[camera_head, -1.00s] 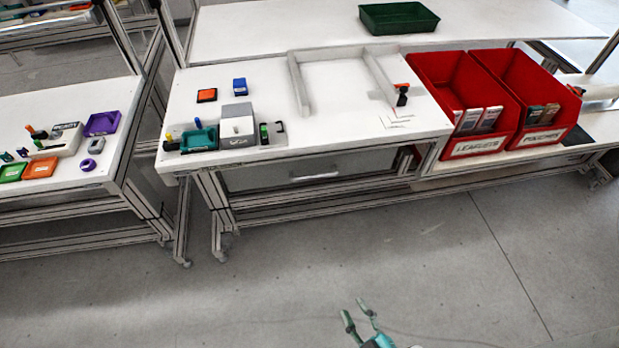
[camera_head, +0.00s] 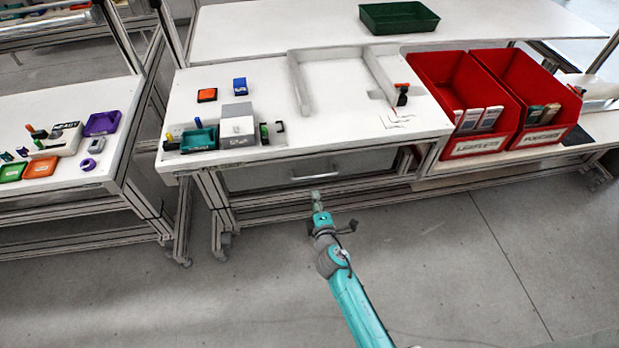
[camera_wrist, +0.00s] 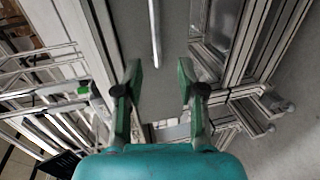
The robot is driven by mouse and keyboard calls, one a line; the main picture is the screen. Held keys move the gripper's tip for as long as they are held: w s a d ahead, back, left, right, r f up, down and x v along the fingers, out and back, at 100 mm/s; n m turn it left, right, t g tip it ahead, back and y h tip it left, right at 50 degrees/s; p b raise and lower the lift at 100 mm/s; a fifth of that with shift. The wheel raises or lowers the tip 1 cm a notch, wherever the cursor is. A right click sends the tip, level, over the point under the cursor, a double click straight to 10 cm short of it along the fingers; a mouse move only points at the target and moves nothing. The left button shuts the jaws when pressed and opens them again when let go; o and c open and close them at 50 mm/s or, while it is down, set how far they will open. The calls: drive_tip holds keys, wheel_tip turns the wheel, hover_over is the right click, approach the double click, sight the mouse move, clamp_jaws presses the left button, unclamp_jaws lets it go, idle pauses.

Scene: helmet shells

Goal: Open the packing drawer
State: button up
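The packing drawer (camera_head: 268,177) is a grey front under the white packing table, and it looks shut. Its pale bar handle (camera_head: 316,177) runs along the front. In the wrist view the handle (camera_wrist: 155,35) shows as a light bar beyond the fingertips, in line with the gap between them. My gripper (camera_wrist: 160,72) is open there, with nothing between its fingers. In the head view my gripper (camera_head: 316,195) is just in front of and below the handle. I cannot tell there whether it touches the handle; in the wrist view they look apart.
The white table (camera_head: 250,85) above carries a teal tray (camera_head: 199,140), a grey box (camera_head: 237,125) and a white frame (camera_head: 300,85). Red bins (camera_head: 480,146) stand at the right. Table legs (camera_head: 213,215) flank the drawer. The floor in front is clear.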

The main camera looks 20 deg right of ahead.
sight(309, 177)
drive_tip(key=x, duration=1.1)
drive_tip(key=shift+w+d+r, duration=0.15)
drive_tip(key=shift+w+r, duration=0.05)
drive_tip(key=shift+w, duration=0.2)
clamp_jaws()
